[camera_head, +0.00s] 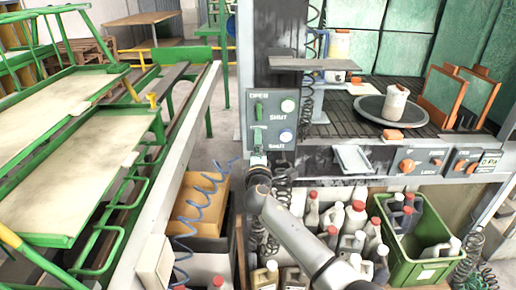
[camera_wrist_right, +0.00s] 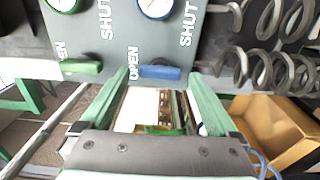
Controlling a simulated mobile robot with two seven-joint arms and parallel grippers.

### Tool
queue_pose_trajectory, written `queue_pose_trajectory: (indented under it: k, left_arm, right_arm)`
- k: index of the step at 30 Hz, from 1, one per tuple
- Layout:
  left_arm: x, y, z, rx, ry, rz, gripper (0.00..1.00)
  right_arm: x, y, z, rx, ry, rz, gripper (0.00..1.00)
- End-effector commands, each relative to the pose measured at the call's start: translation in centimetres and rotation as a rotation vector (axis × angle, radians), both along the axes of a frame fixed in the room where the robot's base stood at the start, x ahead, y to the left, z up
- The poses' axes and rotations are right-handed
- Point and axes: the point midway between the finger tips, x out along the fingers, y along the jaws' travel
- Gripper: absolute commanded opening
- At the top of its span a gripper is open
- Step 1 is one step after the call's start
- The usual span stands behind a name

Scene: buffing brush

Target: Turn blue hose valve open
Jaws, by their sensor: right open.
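A grey valve panel (camera_head: 270,120) with OPEN and SHUT lettering stands in the middle of the head view. In the right wrist view the blue valve handle (camera_wrist_right: 160,72) lies beside the OPEN lettering, and the green valve handle (camera_wrist_right: 82,67) is to its left. My right gripper (camera_wrist_right: 160,80) is open, its green-lined fingers on either side of the blue handle near their tips. Whether they touch it cannot be told. In the head view my right gripper (camera_head: 258,146) is at the panel's lower part and hides the blue handle. My left gripper is out of view.
A blue coiled hose (camera_head: 205,195) hangs left of my right arm. A green crate (camera_head: 428,270) and several bottles stand below the bench. A green-framed cart (camera_head: 75,165) is at left.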

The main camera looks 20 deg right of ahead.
Motion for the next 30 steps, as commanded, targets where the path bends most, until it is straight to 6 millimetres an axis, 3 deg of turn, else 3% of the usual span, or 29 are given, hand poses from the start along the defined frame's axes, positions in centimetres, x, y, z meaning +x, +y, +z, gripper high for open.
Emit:
queue_pose_trajectory:
  k: [8, 21, 30]
  left_arm:
    - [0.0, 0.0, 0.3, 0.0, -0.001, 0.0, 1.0]
    - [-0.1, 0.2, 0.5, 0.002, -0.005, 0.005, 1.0]
    - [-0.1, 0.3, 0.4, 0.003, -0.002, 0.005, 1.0]
  right_arm:
    - [-1.7, 0.5, 0.0, 0.001, 0.0, 0.002, 0.95]
    - [-9.0, 2.6, -0.1, 0.002, 0.002, 0.002, 0.95]
    - [-11.8, 3.4, 0.0, 0.0, 0.001, 0.001, 0.95]
